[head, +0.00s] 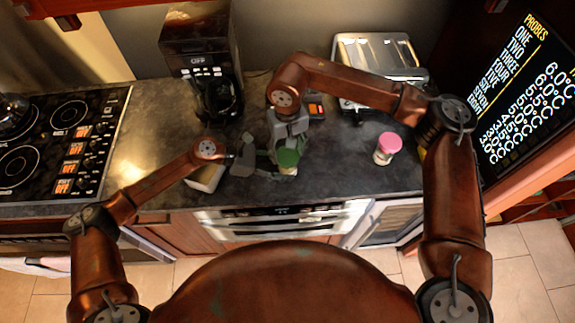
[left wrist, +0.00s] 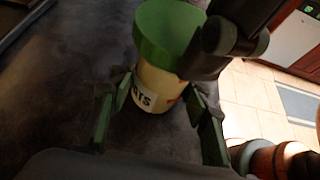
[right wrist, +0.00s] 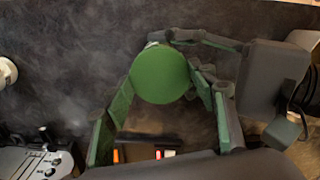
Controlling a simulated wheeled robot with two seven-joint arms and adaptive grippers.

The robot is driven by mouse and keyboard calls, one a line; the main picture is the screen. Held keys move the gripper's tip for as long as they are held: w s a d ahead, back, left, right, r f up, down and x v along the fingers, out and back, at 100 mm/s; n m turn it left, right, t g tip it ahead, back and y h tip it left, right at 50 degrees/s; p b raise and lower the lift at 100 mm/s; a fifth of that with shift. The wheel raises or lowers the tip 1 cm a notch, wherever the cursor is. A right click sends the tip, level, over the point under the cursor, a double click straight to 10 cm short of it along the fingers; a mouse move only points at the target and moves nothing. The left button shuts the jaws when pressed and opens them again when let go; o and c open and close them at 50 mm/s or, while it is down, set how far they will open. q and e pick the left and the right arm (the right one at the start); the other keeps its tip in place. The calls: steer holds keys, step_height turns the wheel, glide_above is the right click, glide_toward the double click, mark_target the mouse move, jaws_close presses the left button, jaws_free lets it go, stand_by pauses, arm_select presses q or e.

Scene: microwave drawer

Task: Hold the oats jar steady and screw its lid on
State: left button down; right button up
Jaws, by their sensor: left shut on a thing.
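The oats jar (left wrist: 155,88) is a pale jar with a printed label, upright on the dark counter. Its green lid (left wrist: 166,36) sits on top of it and also shows in the head view (head: 288,158) and from above in the right wrist view (right wrist: 160,76). I cannot tell whether its thread is engaged. My left gripper (left wrist: 160,97) is shut on the jar's body, one finger on each side. My right gripper (right wrist: 163,84) is at the lid from above, with a finger beside each edge; whether they press on it is unclear.
A pink-lidded jar (head: 388,148) stands to the right on the counter. A coffee machine (head: 203,55) and a toaster (head: 380,62) stand at the back. A stove (head: 60,145) is at the left. The counter between the oats jar and pink-lidded jar is clear.

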steer(key=c, duration=0.5)
steer(key=m, duration=0.8)
steer(key=shift+m, duration=0.4)
steer(key=shift+c, duration=0.3)
steer(key=m, duration=0.4)
steer(key=shift+m, duration=0.4)
steer(key=m, duration=0.4)
steer(key=shift+m, duration=0.4)
steer(key=shift+o, duration=0.2)
steer(key=o, duration=1.1)
steer(key=shift+r, duration=2.5)
